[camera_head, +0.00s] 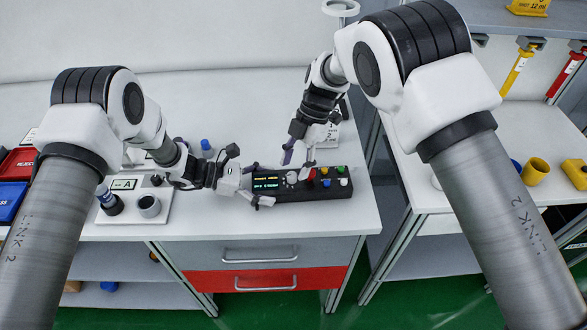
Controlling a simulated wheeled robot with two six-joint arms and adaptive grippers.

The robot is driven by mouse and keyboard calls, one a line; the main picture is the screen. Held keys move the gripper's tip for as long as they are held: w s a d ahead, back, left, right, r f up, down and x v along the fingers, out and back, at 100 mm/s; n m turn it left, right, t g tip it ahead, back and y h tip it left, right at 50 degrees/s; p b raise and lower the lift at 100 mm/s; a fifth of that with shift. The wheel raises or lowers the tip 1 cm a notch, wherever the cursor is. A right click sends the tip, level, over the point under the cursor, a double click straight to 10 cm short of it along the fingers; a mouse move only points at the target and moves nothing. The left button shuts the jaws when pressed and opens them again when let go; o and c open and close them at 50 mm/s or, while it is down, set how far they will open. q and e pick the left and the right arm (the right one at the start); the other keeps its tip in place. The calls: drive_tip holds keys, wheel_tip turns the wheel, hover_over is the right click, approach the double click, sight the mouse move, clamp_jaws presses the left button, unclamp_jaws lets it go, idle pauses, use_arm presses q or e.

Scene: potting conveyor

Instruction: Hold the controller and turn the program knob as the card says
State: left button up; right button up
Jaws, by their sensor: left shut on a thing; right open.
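The controller (318,193) is a long black box on the white table near its front edge. It has a small lit display (266,182) at its left end, a pale knob (292,177) beside it, and several coloured knobs or buttons to the right. My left gripper (257,185) is shut on the left end of the controller, one finger behind and one in front. My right gripper (297,163) is open and points down just above the pale knob. Contact with the knob cannot be told. A white card (331,135) stands behind, partly hidden by my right arm; its text is not fully readable.
Red (17,162) and blue (10,198) bins stand farther left. A blue-capped item (206,147) stands behind my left gripper. The back table is clear.

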drive_tip(key=shift+x, duration=1.2)
clamp_jaws()
unclamp_jaws()
drive_tip(key=v, duration=1.2)
